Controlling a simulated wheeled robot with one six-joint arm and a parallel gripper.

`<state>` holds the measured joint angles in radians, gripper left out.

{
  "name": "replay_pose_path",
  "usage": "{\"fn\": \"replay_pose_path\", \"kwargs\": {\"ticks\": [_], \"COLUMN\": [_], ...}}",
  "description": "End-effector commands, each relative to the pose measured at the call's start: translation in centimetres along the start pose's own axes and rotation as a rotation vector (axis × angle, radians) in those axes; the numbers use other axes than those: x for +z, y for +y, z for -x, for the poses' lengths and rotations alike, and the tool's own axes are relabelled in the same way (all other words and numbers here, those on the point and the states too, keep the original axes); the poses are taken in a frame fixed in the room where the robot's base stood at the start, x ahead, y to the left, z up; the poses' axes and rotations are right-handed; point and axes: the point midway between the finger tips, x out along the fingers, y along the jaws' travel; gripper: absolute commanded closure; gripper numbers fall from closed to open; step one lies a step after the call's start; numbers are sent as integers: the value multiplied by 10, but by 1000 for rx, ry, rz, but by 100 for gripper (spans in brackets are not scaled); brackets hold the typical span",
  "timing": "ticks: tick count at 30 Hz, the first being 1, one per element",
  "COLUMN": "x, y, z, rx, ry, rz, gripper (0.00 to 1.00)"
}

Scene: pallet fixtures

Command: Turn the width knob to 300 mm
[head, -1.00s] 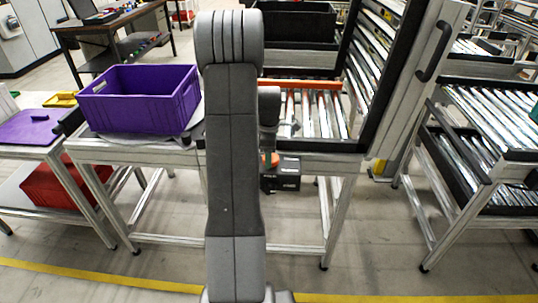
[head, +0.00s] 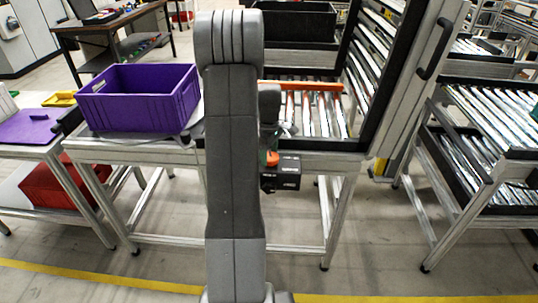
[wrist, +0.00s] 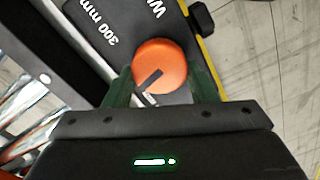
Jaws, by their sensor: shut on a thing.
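The width knob (wrist: 160,66) is a round orange knob on a black box (wrist: 105,25) in the wrist view. A dark pointer mark on its face points to the lower left of the picture. White print reading "300 mm" is on the box to the upper left of the knob, partly beside a cut-off second word. My gripper (wrist: 161,78) is shut on the knob, with one green finger on each side. In the head view the knob (head: 272,158) shows small on the box (head: 288,173) under the conveyor's front edge, and my arm hides part of it.
A purple crate (head: 138,97) stands on the left of the bench. Conveyor rollers (head: 312,115) with an orange bar (head: 305,86) are above the box. A frame with a black handle (head: 436,50) rises at right. The floor in front is clear.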

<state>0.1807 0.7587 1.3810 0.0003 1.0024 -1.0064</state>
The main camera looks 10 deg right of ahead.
Motion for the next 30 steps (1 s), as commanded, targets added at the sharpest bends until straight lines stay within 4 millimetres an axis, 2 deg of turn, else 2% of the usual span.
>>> {"fn": "replay_pose_path", "kwargs": {"ticks": [30], "x": [2], "y": [6], "z": [1], "rx": [3], "ry": [2], "rz": [-955], "gripper": [71]}}
